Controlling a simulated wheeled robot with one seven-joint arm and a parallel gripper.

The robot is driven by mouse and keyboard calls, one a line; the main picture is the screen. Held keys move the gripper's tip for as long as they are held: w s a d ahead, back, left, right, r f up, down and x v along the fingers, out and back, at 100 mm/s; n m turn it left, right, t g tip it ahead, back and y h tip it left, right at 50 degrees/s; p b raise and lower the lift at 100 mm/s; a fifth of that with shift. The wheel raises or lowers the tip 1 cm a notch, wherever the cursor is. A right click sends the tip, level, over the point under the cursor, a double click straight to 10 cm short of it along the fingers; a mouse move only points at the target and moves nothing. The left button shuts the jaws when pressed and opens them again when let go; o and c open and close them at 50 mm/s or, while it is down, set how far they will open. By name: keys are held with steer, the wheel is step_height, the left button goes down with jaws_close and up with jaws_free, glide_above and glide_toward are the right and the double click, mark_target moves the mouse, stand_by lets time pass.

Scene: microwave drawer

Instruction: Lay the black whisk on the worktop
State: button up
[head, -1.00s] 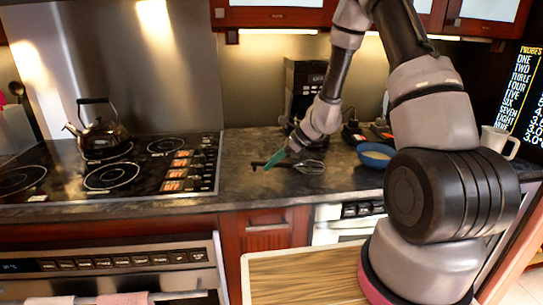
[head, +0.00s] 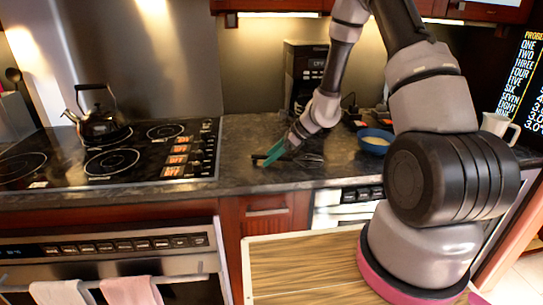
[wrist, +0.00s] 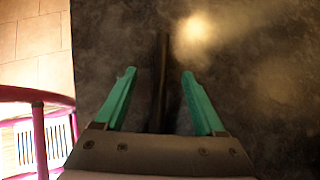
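The black whisk (head: 311,159) appears to lie on the dark stone worktop (head: 240,176), right of the cooktop and close to the front edge. Its wire end points right and its handle points left. My gripper (head: 270,158) is at the handle and partly hides it. In the wrist view my green fingers (wrist: 157,75) are spread apart. The dark whisk handle (wrist: 163,60) runs between them, with a visible gap to each finger.
A blue bowl (head: 375,140) stands right of the whisk. A coffee maker (head: 305,75) is behind. A kettle (head: 101,122) stands on the cooktop (head: 70,160) to the left. A white mug (head: 497,126) is far right. A wooden surface (head: 300,272) sits below the worktop.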

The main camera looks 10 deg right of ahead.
steer(key=shift+o, duration=0.2)
steer(key=o, duration=0.4)
steer(key=shift+d+r, duration=0.1)
steer(key=v, duration=1)
steer(key=s+d+r+n+t+h, duration=0.2)
steer(key=s+d+r+n+h, duration=0.1)
steer(key=s+r+n, duration=0.5)
steer(key=s+d+r+n+t+h, duration=0.2)
steer(key=s+r+n, duration=0.7)
steer(key=s+r, duration=0.5)
step_height(320, 180, up, 8)
steer(key=shift+s+d+f+t+h, duration=0.2)
steer(key=shift+s+d+t+h, duration=0.15)
steer(key=shift+d+h, duration=0.35)
